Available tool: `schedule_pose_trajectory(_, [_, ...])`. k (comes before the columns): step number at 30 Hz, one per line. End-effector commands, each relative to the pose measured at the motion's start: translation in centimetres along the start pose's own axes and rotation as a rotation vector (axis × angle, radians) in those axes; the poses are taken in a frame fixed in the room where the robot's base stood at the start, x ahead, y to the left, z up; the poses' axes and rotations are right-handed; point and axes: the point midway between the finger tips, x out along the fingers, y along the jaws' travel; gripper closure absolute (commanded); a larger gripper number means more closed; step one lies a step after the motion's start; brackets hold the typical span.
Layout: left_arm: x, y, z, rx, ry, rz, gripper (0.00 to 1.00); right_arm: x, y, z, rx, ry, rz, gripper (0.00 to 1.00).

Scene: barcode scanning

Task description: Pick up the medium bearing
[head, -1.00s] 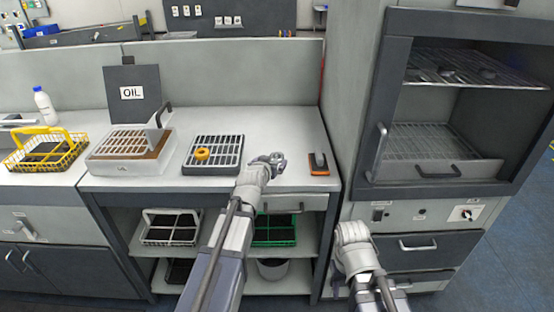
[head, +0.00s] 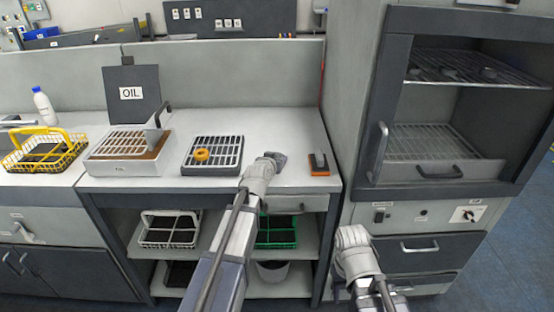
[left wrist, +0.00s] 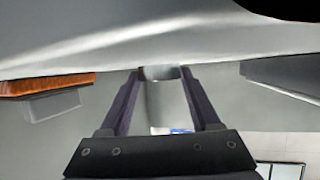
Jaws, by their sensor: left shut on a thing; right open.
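My left gripper (head: 278,158) is at the front right of the white worktop. It is shut on a small grey piece, which I take to be the medium bearing; its rounded edge (left wrist: 160,72) shows between the fingertips in the left wrist view. In the head view the gripper and wrist mostly hide this piece, and I cannot judge its size. An orange ring (head: 201,155) lies on the dark slotted tray (head: 226,140), left of my left gripper. My right gripper (head: 352,240) is low in front of the cabinet, apart from any object; its fingers are hard to make out.
A dark tool on an orange base (head: 319,170) lies right of my left gripper. The OIL basin (head: 122,168) and yellow basket (head: 70,152) stand left. An open oven (head: 385,100) with dark pieces on its rack is at right. The worktop behind the gripper is clear.

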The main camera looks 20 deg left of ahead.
Motion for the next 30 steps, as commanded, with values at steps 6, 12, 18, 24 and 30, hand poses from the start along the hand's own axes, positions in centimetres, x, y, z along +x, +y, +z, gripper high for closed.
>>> schedule_pose_trajectory(6, [0.0, 0.0, 0.0, 0.000, 0.000, 0.000, 0.70, 0.0, 0.0, 0.0, 0.000, 0.000, 0.000, 0.50])
schedule_pose_trajectory(12, [0.0, 0.0, 0.0, 0.000, 0.000, 0.000, 0.92, 0.0, 0.0, 0.0, 0.000, 0.000, 0.000, 0.50])
schedule_pose_trajectory(18, [0.0, 0.0, 0.0, 0.000, 0.000, 0.000, 1.00, 0.0, 0.0, 0.0, 0.000, 0.000, 0.000, 0.50])
schedule_pose_trajectory(24, [-0.1, 0.0, -0.2, 0.000, 0.000, 0.000, 1.00, -0.3, 0.0, 0.0, 0.000, 0.000, 0.000, 0.50])
schedule_pose_trajectory(30, [-0.6, 0.0, -1.6, 0.000, 0.001, 0.000, 1.00, -1.7, 0.2, 0.1, 0.000, 0.000, 0.000, 0.50])
